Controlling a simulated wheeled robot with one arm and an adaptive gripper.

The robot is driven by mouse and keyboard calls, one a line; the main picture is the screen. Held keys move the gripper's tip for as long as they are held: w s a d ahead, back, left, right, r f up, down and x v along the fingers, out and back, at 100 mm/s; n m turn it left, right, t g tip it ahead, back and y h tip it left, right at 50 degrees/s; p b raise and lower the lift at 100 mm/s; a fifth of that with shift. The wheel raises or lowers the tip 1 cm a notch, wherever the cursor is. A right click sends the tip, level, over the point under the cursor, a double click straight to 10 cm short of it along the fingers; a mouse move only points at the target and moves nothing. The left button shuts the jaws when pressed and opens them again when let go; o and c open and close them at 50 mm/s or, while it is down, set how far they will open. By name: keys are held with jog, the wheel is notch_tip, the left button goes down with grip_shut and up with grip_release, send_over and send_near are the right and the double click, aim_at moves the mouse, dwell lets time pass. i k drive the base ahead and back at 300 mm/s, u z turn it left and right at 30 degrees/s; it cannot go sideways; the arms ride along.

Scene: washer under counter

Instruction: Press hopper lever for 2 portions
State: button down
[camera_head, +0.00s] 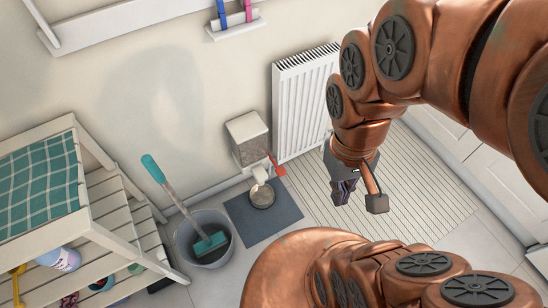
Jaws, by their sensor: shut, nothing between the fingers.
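The hopper (247,140) stands against the wall, with a clear front showing brown contents and a white spout. Its red lever (277,165) sticks out on the right side of the hopper. A metal bowl (262,196) sits under the spout on a dark grey mat (285,208). My gripper (342,194) points down, shut and empty, to the right of the lever and apart from it. What the bowl holds is too small to tell.
A white radiator (303,100) stands on the wall right of the hopper. A bucket (188,242) with a teal brush stands left of the mat. A white slatted shelf (115,210) fills the left. A striped rug (400,215) lies under my gripper.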

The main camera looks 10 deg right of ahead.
aim_at(281, 171)
jog(key=k, duration=0.5)
jog(key=u, duration=2.1)
jog(key=i, duration=1.2)
jog(key=z, duration=2.2)
